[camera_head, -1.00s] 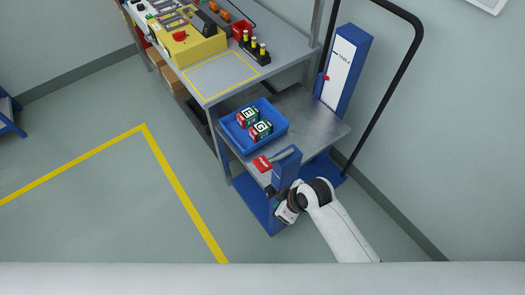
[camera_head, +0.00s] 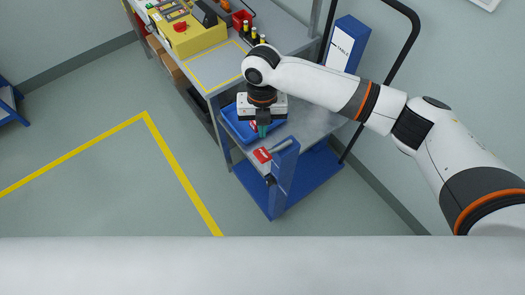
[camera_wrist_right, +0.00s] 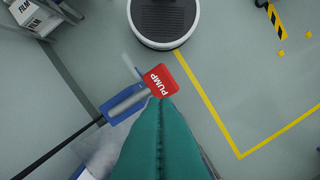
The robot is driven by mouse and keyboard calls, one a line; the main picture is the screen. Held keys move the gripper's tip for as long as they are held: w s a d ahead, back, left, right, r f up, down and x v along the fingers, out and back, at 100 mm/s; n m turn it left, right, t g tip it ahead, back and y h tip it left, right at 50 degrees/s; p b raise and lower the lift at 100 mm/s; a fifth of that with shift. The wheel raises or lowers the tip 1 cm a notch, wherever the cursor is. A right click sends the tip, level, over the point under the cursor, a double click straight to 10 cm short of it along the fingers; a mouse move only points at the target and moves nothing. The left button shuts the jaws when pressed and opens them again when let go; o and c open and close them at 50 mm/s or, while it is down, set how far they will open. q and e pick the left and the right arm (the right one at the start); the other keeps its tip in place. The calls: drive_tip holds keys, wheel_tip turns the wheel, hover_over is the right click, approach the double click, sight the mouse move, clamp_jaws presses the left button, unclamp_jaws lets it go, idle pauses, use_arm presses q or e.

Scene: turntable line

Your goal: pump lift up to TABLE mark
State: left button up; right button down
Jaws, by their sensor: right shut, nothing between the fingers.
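The lift has a grey steel platform (camera_head: 312,126), a blue base (camera_head: 310,178) and a blue post with a white scale (camera_head: 343,46) lettered TABLE near its top. My right arm covers the scale's lower part and its pointer. The red pump pad (camera_head: 262,155) sits at the front of the lift; in the right wrist view the pad (camera_wrist_right: 160,80) reads PUMP. My right gripper (camera_head: 262,134) is shut and empty, pointing down above the platform's front, near the pad. In the wrist view its teal fingers reach the pad's edge; I cannot tell whether they touch. My left gripper is out of view.
Beside the lift stands a grey table with a yellow outlined area (camera_head: 212,66) and a yellow control box (camera_head: 193,36). A black push handle (camera_head: 408,48) rises at the right.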

sight(263, 151)
drive_tip(key=shift+f, duration=0.2)
drive_tip(key=f+b, duration=0.6)
drive_tip(key=shift+s+f, duration=0.35)
drive_tip(key=shift+s+f+b, duration=0.1)
drive_tip(key=shift+f+b, duration=1.15)
drive_tip(key=shift+f, duration=1)
drive_tip(key=shift+r, duration=0.1)
